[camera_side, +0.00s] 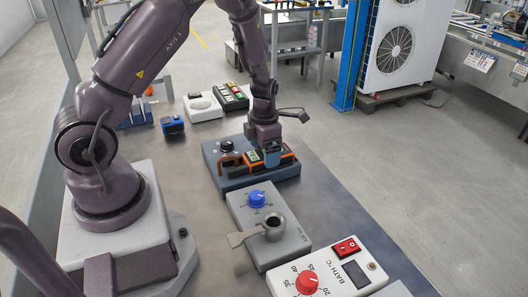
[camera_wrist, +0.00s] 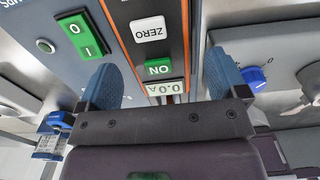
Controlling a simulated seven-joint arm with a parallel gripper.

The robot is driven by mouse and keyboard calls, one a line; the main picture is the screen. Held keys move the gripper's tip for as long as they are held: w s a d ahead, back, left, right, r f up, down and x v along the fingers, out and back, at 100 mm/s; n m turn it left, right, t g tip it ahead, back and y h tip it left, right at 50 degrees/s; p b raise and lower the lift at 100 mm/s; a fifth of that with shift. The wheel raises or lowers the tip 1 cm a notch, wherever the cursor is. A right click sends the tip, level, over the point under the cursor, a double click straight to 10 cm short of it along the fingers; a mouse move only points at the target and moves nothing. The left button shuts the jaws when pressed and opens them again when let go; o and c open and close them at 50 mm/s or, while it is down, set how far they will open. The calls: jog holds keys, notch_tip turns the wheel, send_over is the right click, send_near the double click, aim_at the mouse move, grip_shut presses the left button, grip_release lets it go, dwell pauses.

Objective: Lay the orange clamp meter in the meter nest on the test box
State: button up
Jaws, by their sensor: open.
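The orange clamp meter (camera_side: 285,160) lies on the dark blue test box (camera_side: 236,182), its orange jaw loop toward the left in the side view. In the wrist view the dark meter body with orange edges (camera_wrist: 150,70) shows a ZERO button, a green ON button and a 0.0 A display. My gripper (camera_side: 270,157) is right over the meter. Its blue fingertips (camera_wrist: 163,82) are open, one on each side of the body, with visible gaps. The meter nest is hidden under the meter and gripper; I cannot tell how fully the meter sits in it.
The test box carries a black knob (camera_side: 227,145) and a green O/I switch (camera_wrist: 82,35). A grey box with a blue knob (camera_side: 256,198) and metal cup stands close in front, then a white bath box (camera_side: 326,272).

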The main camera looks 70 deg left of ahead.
notch_tip(320, 180, up, 12)
jog(key=s+d+r+m+t, duration=0.2)
jog(key=s+d+r+m, duration=0.5)
jog(key=m, duration=1.1)
jog(key=s+d+r+m+t, duration=0.3)
jog(key=s+d+r+m, duration=0.4)
jog(key=m, duration=1.1)
notch_tip(320, 180, up, 3)
jog(key=shift+s+d+f+t, duration=0.1)
jog(key=shift+s+d+t, duration=0.15)
jog(key=shift+s+t, duration=0.1)
